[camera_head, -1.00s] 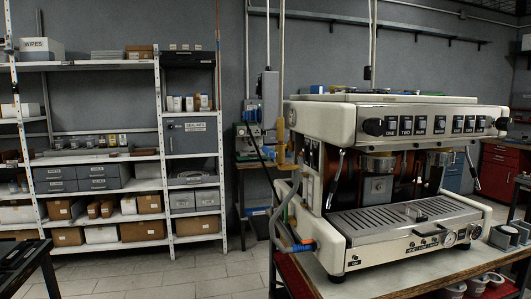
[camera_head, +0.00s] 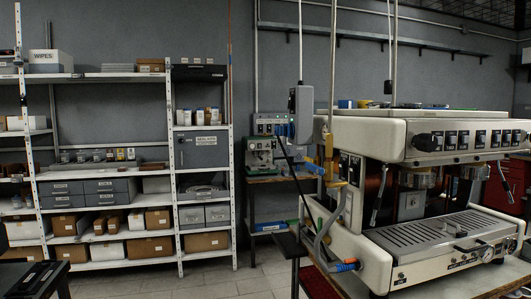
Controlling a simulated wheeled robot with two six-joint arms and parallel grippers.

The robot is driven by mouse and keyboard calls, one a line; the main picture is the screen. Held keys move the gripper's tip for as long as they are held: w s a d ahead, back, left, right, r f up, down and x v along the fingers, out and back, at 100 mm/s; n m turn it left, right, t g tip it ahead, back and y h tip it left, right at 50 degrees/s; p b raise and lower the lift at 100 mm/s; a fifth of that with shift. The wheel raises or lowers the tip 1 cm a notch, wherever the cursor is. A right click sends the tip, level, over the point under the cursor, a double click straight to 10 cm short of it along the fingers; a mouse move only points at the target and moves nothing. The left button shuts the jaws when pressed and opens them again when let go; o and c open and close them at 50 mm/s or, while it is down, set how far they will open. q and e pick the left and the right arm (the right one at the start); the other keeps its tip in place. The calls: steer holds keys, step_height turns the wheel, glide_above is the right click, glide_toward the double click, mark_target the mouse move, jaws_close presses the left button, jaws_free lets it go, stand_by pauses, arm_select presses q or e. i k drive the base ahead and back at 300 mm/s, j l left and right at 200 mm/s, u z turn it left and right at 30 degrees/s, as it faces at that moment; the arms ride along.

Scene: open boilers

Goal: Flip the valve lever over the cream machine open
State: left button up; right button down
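The cream machine (camera_head: 375,140) stands on a bench at the right, its right side cut off by the picture edge. Thin vertical pipes rise above it. A small dark fitting (camera_head: 388,87) sits on one pipe, just above the machine's top. It may be the valve lever, but it is too small to tell its position. A yellow brass-coloured fitting (camera_head: 329,160) sits on a pipe at the machine's left side. Neither of my grippers is in view.
A white shelf rack (camera_head: 107,176) with boxes fills the left. A smaller machine (camera_head: 262,153) stands on a back table. A dark table (camera_head: 30,278) is at the lower left. The machine's bench (camera_head: 440,283) reaches the bottom edge.

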mark_target(320, 171)
steer(key=i+j, duration=0.1)
steer(key=j, duration=0.3)
steer(key=j+u, duration=0.1)
steer(key=j, duration=0.3)
steer(key=i+j, duration=0.15)
steer(key=j, duration=0.25)
steer(key=i+j+u, duration=0.1)
steer(key=j, duration=0.3)
